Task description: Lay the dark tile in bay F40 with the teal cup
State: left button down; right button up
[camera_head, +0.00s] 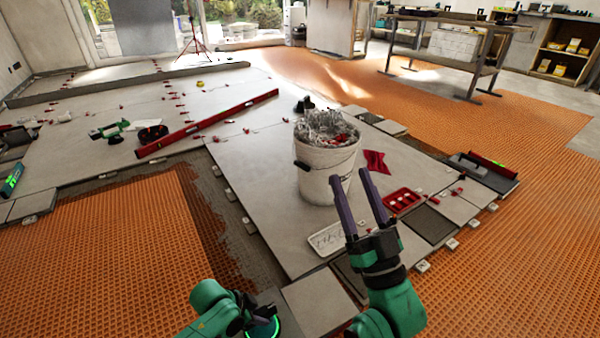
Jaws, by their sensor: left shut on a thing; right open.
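My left gripper (248,318) is at the bottom edge, shut on the teal cup (264,330), which shows as a dark disc with a glowing green-teal rim. A dark grey tile surface (272,297) shows beside and behind the cup; I cannot tell whether the cup touches it. My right gripper (355,190) is open and empty, its two long fingers pointing up the picture in front of the white bucket. Other dark tiles are a narrow one (346,277) left of my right wrist and one (428,223) further right. Bay labels are too small to read, so I cannot pick out F40.
A white bucket (318,182) of crumpled scrap stands on the pale tiles. A red tray (403,201), a red cloth (376,163) and a white tray (327,238) lie nearby. A long red level (210,124) lies further back. Small white marker blocks (422,266) line the tile edges; orange matting (100,265) lies either side.

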aim_at(262, 310)
pick_arm(q)
jog(key=shift+w+r, duration=0.1)
jog(key=shift+r, duration=0.2)
jog(key=shift+r+p, duration=0.2)
jog(key=shift+p, duration=0.25)
jog(key=shift+r, duration=0.2)
jog(key=shift+r+p, duration=0.25)
jog(key=shift+p, duration=0.25)
pick_arm(e)
jog(key=shift+s+a+f+m+g+h, duration=0.8)
jog(key=shift+f+g, duration=2.3)
jog(key=shift+f, duration=6.05)
pick_arm(q)
jog(key=shift+r, duration=0.2)
jog(key=shift+r+p, duration=0.2)
jog(key=shift+p, duration=0.3)
jog(key=shift+r, duration=0.15)
jog(key=shift+r+p, duration=0.2)
jog(key=shift+p, duration=0.25)
pick_arm(e)
jog(key=s+f+g, duration=0.2)
jog(key=s+f, duration=0.3)
jog(key=f, duration=0.2)
jog(key=s+a+f+g+h, duration=0.1)
jog(key=s+f+g, duration=0.2)
jog(key=s+f, duration=0.2)
jog(key=shift+s+a+f+g, duration=0.15)
jog(key=shift+s+f+g, duration=0.2)
jog(key=shift+f, duration=1.2)
